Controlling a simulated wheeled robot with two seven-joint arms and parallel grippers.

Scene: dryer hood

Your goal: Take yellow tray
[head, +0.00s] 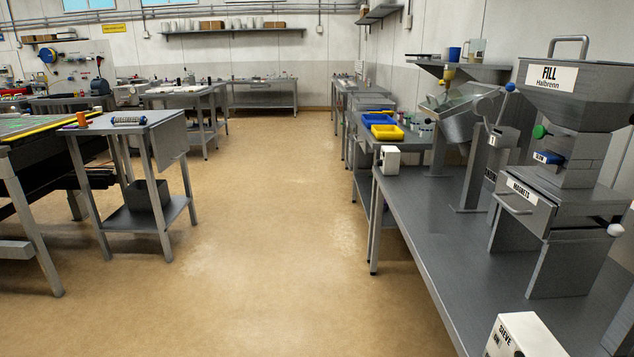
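The yellow tray (387,132) is a small shallow open tray. It sits on the far part of the right-hand row of grey benches, near the bench's aisle-side edge. A blue tray (378,119) stands directly behind it. The yellow tray is well ahead of me and looks empty, though its inside is small in the picture. Neither of my grippers shows in the head view.
A grey bench (424,226) runs along the right with a hopper machine (573,90) and white control boxes (389,160) on it. A small grey table (150,128) stands left. The tan floor aisle (270,220) between is clear.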

